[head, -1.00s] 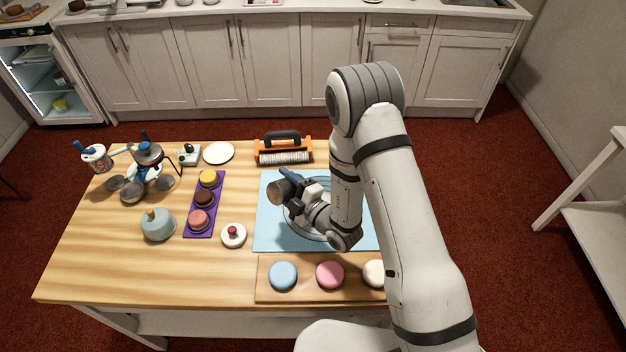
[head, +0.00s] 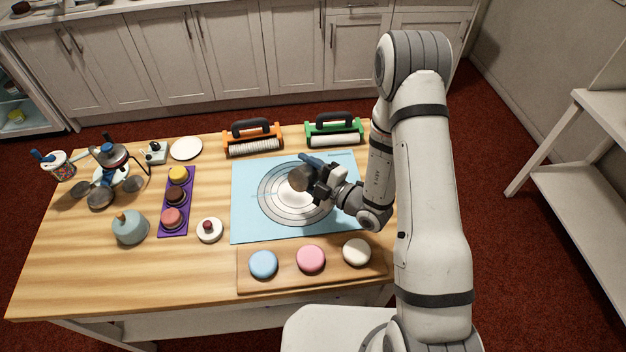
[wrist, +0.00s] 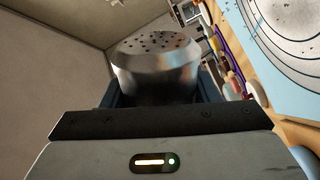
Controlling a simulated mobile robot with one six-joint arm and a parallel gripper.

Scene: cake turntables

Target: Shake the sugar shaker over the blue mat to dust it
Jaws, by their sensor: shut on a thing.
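The sugar shaker, a metal cylinder with a perforated lid, shows large in the wrist view (wrist: 158,62). In the head view the shaker (head: 301,178) is dark and tilted sideways, its end toward the left. My gripper (head: 318,183) is shut on it and holds it above the blue mat (head: 247,222). The mat carries printed white and grey rings, partly hidden by the shaker and my arm. In the wrist view the mat (wrist: 268,75) lies at the upper right. I cannot tell whether any sugar lies on it.
A wooden board (head: 287,276) with blue, pink and white rounds lies in front of the mat. An orange roller (head: 253,138) and a green roller (head: 334,130) stand behind. A purple strip (head: 163,228) with macarons, a small cake (head: 209,230) and a teal pot (head: 130,228) stand left.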

